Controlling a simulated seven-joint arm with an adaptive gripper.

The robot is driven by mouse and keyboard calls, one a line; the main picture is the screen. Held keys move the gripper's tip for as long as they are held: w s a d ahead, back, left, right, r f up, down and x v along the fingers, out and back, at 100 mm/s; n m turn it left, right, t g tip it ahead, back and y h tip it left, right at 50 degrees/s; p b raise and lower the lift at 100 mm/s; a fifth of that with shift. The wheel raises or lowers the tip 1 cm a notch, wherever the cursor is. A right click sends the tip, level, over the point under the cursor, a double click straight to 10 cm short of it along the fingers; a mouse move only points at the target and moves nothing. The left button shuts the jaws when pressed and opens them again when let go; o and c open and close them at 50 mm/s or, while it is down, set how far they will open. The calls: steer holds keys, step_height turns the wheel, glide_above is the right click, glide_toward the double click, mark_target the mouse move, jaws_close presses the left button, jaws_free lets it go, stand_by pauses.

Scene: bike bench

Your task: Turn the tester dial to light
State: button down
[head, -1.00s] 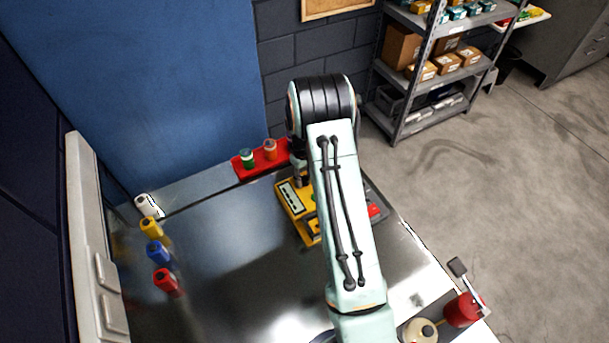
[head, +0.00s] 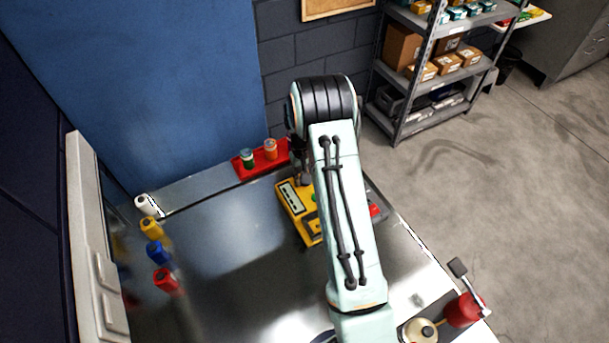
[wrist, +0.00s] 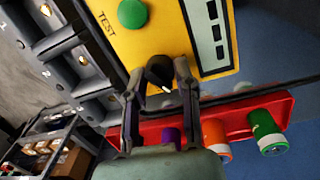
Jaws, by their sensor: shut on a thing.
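The yellow tester (head: 289,203) lies on the metal bench, mostly behind my arm in the head view. In the wrist view its yellow face (wrist: 188,22) shows a green button (wrist: 132,13) by the word TEST and a column of label windows (wrist: 211,35). The black dial (wrist: 160,72) with a white pointer mark sits on that face. My gripper (wrist: 159,88) is shut on the dial, one finger on each side. The label wording is too small to read. In the head view my arm hides the gripper's fingers and the dial.
A red tray (wrist: 290,103) with several capped containers stands close to the tester. A grey block with numbered slots (wrist: 65,48) is on its other side. Bottles, among them a blue one (head: 157,254), line the bench's left. The bench middle is clear.

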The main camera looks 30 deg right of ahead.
steer(key=shift+f, duration=0.1)
steer(key=c, duration=0.8)
jaws_free()
steer(key=r, duration=1.2)
steer(key=shift+a, duration=0.4)
